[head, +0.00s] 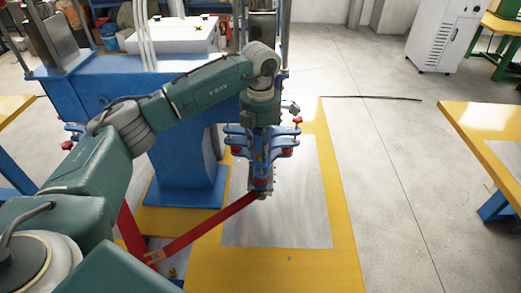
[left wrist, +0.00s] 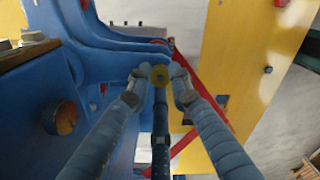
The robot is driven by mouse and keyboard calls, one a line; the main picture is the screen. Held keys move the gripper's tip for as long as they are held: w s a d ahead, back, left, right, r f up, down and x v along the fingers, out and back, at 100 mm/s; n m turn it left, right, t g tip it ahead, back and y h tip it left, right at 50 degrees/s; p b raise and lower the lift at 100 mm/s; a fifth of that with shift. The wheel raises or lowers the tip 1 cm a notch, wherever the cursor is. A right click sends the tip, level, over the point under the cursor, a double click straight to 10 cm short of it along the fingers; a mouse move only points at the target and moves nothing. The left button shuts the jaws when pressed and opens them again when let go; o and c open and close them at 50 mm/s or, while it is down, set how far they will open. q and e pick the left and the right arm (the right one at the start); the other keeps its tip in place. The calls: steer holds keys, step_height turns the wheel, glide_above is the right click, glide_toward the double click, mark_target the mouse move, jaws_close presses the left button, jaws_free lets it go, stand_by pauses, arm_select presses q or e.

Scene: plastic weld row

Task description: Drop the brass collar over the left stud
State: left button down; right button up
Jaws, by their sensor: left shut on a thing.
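My left gripper (head: 262,190) reaches in from the left in the head view and points down in front of the blue machine. In the head view the arm and gripper hide the collar, and I cannot make out the left stud. My right gripper is not in view.
The blue machine (head: 187,165) stands close to the left gripper, with blue brackets and red knobs (head: 287,152) around it. A red bar (head: 205,228) crosses low. A grey plate (head: 300,215) lies on the yellow platform (head: 335,260). Open floor (head: 375,150) is at right.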

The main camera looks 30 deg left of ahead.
arm_select(q)
steer(key=shift+f+b, duration=0.3)
steer(key=shift+f, duration=0.1)
stand_by(0.4)
steer(key=c, duration=1.1)
jaws_free()
steer(key=shift+r, duration=0.1)
steer(key=shift+r+p, duration=2.1)
steer(key=shift+r, duration=1.35)
steer(key=shift+f, duration=0.1)
